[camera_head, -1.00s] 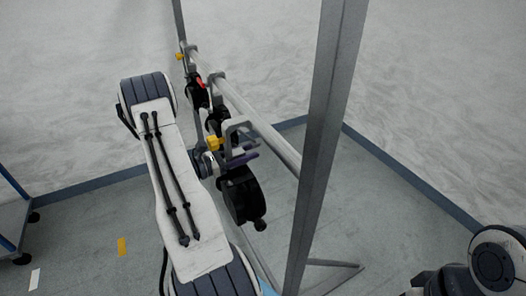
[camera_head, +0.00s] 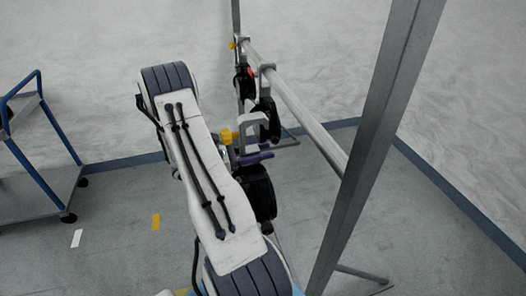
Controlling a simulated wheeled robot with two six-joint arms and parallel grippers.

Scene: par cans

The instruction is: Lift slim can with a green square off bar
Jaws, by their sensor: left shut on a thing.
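A black can (camera_head: 262,194) hangs below a grey hook clamp (camera_head: 251,131) with a yellow knob. My left gripper (camera_head: 262,156), with purple fingers partly hidden behind my arm, is shut on this clamped can just below the hook. The hook is to the left of the pale bar (camera_head: 308,122), with a visible gap between them. No green square shows on the can from this side. My right gripper is not in view.
Two more dark cans, a nearer one (camera_head: 267,117) and a farther one (camera_head: 246,82), hang on the bar. A grey upright post (camera_head: 375,140) stands at right. A blue-framed cart (camera_head: 40,190) stands at left on open floor.

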